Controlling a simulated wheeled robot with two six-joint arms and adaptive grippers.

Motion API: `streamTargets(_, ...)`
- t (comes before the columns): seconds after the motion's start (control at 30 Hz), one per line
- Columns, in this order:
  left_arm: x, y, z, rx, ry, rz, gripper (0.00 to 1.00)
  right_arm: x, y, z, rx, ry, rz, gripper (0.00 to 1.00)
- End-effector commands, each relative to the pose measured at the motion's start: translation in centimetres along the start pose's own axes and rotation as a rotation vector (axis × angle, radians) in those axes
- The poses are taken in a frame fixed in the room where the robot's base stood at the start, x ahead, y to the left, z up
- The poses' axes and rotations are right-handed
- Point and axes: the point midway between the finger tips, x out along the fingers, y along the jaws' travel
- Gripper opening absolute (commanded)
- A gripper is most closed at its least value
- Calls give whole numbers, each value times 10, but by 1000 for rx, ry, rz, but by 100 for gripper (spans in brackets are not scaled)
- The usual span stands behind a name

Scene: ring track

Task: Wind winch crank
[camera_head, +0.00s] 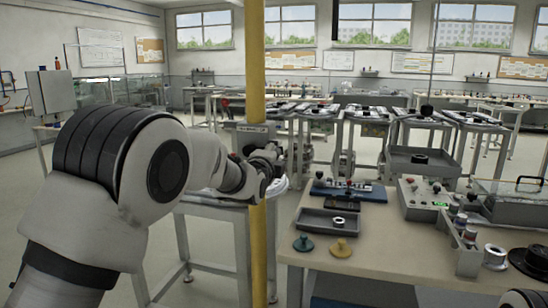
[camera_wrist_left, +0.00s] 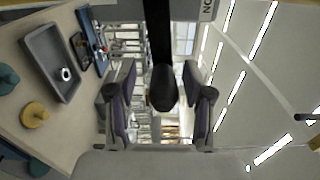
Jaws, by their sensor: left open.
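The crank's black arm (camera_wrist_left: 160,35) comes down from the top there and ends in a dark rounded knob (camera_wrist_left: 163,92). My left gripper (camera_head: 272,158) is in front of the winch, and my arm and gripper hide most of the crank in the head view. In the left wrist view the gripper (camera_wrist_left: 161,100) is open, a finger on each side of the knob, with gaps visible.
A yellow post (camera_head: 257,60) stands upright close to my left gripper. The workbench (camera_head: 375,262) at right holds a grey tray (camera_head: 318,228) with a white ring, a teal piece (camera_head: 303,243), a yellow piece (camera_head: 341,248) and a control box (camera_head: 424,200). Several stands are behind.

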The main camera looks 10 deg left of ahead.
Motion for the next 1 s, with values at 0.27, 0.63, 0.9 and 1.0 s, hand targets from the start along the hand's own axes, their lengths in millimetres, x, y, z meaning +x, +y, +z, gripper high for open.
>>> streamTargets(0.27,-41,-1,0,0,0,0,51,0,0,0,0,0,0,40)
streamTargets(0.63,-116,1,1,-1,0,3,51,0,0,0,0,0,0,40)
streamTargets(0.9,-120,2,1,-1,0,2,51,0,0,0,0,0,0,40)
streamTargets(1.0,-120,1,1,-25,0,2,51,0,0,0,0,0,0,40)
